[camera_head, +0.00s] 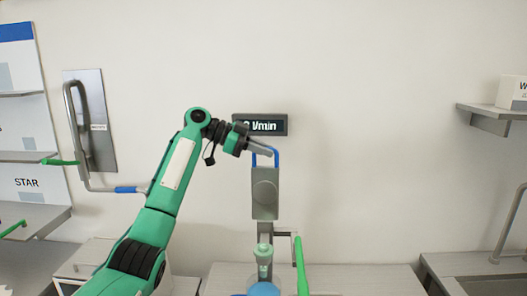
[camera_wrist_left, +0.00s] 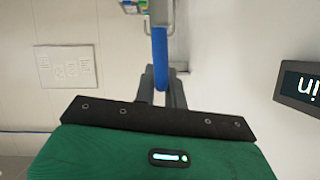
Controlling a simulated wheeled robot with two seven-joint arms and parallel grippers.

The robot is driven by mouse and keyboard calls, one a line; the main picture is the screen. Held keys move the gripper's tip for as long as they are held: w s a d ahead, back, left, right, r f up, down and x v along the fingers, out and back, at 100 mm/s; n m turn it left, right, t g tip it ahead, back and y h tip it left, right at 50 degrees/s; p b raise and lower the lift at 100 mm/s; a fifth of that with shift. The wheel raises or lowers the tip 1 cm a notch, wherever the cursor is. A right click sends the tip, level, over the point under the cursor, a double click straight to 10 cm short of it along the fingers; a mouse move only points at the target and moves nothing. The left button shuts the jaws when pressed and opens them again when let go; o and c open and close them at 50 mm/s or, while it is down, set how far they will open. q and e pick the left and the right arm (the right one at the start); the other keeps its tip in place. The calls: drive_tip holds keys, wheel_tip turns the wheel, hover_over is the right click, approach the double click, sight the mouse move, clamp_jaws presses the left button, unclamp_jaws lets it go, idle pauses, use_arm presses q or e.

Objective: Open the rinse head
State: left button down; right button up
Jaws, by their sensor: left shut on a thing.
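A grey block-shaped device (camera_head: 265,205) stands on a post in the middle of the head view, with a blue loop handle (camera_head: 277,158) on its top. I take it to be the rinse head. My left gripper (camera_head: 268,150) reaches in from the left and is shut on the blue handle. In the left wrist view the blue handle (camera_wrist_left: 160,62) runs between the two grey fingers of my left gripper (camera_wrist_left: 161,92). The fingertips partly hide the handle in the head view. My right gripper is not in view.
A dark display (camera_head: 268,125) reading l/min is on the wall behind the gripper. Below the device are a pale green bottle-like part (camera_head: 263,262) and a green lever (camera_head: 300,265). A bent pipe with a blue grip (camera_head: 126,189) is at left. A shelf (camera_head: 490,116) juts out at right.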

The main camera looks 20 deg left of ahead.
use_arm(q)
drive_tip(key=shift+w+a+f, duration=0.1)
drive_tip(key=shift+w+f, duration=0.1)
idle(0.3)
drive_tip(key=c, duration=1.5)
unclamp_jaws()
drive_tip(key=shift+a+r, duration=0.15)
drive_tip(key=shift+a, duration=0.05)
drive_tip(key=b+v, duration=0.4)
drive_tip(key=v, duration=0.9)
drive_tip(key=shift+a+b, duration=0.25)
drive_tip(key=shift+b, duration=0.15)
